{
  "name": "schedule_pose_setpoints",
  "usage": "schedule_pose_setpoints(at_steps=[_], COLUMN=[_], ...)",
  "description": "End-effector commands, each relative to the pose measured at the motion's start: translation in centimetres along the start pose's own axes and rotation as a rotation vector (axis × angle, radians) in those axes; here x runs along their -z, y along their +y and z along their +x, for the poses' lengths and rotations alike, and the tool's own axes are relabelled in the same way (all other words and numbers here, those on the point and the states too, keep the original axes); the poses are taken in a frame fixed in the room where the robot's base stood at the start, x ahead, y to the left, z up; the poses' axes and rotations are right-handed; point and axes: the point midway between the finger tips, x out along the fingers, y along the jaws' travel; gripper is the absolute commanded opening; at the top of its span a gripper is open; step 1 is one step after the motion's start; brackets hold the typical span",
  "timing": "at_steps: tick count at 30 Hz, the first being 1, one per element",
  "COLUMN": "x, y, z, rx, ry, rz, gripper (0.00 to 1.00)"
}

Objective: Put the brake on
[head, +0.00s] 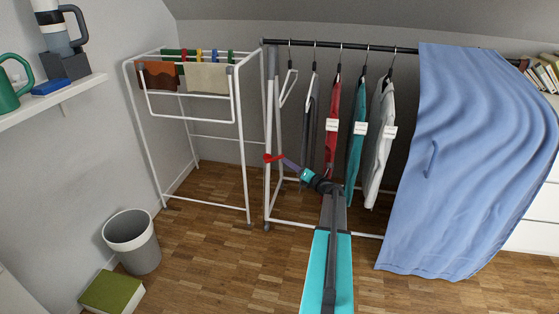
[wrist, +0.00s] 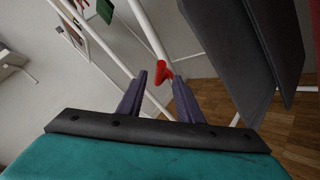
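A white clothes rail (head: 267,125) stands on the wood floor, with a small castor (head: 266,227) at the foot of its left post. A red lever (head: 271,158) sits on that post at about mid height; I take it to be the brake. It also shows in the wrist view (wrist: 162,72). My gripper (head: 285,161) is beside the post at the lever's height. In the wrist view its two purple fingers are apart, with the red lever showing in the gap near the fingertips. I cannot tell whether either finger touches it.
Several garments (head: 330,125) hang just right of my gripper, and a blue cloth (head: 460,160) covers the rail's right end. A white drying rack (head: 245,170) stands close on the left. A grey bin (head: 134,243) and a green-topped box (head: 112,292) are at lower left.

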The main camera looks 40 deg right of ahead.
Motion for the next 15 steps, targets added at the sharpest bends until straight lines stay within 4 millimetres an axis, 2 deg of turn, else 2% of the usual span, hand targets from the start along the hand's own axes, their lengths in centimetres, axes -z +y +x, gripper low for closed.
schedule_pose_setpoints(at_steps=[9, 15], x=[0.1, -0.1], y=[-0.2, -0.2], z=[4.8, 6.8], rx=[-0.002, 0.0], ry=[0.001, -0.001], rz=[0.0, 0.0], gripper=[0.33, 0.33])
